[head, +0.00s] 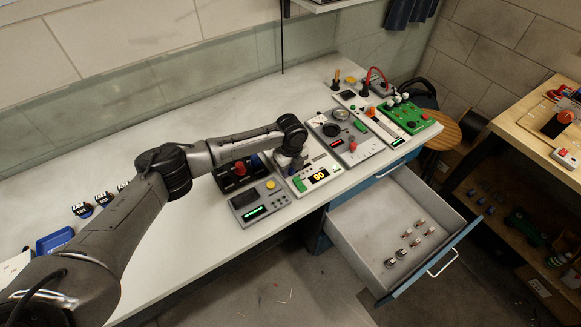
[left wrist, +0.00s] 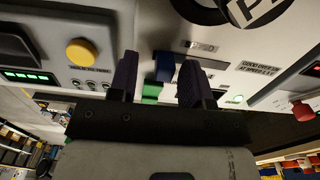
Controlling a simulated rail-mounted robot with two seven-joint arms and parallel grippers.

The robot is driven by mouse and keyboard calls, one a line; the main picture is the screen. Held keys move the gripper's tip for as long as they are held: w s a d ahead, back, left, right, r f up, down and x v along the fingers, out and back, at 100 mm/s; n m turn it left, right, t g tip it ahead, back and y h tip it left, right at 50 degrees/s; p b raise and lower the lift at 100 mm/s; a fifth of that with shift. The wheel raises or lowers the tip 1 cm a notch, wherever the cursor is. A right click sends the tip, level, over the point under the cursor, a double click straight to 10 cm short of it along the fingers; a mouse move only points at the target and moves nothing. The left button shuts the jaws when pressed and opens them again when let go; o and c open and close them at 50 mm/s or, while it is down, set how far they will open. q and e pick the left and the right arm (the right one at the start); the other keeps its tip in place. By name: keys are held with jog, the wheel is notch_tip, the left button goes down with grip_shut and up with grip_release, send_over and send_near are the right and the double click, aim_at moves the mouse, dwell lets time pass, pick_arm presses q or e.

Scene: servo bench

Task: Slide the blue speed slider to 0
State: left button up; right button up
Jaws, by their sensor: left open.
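My left gripper (head: 289,168) is over the white panel (head: 328,165) with the lit display reading 90. In the left wrist view, its two dark fingers (left wrist: 158,82) are apart. The blue speed slider (left wrist: 165,67) shows in the gap between them, and I see no finger clearly touching it. A green block (left wrist: 152,91) is also partly visible between the fingers. The slider's track is mostly hidden by the gripper. In the head view the gripper covers the slider. My right gripper is in neither view.
A panel with a yellow knob (left wrist: 80,52) and green digits stands left of the white panel. A grey panel with a red knob (head: 352,146) stands to its right. An open drawer (head: 352,222) with small parts juts out in front. The bench's left side is largely clear.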

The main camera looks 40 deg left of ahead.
pick_arm(q)
notch_tip(320, 180, up, 14)
jog(key=p, duration=0.1)
jog(key=shift+p, duration=0.4)
jog(key=shift+f, duration=0.1)
dwell(0.5)
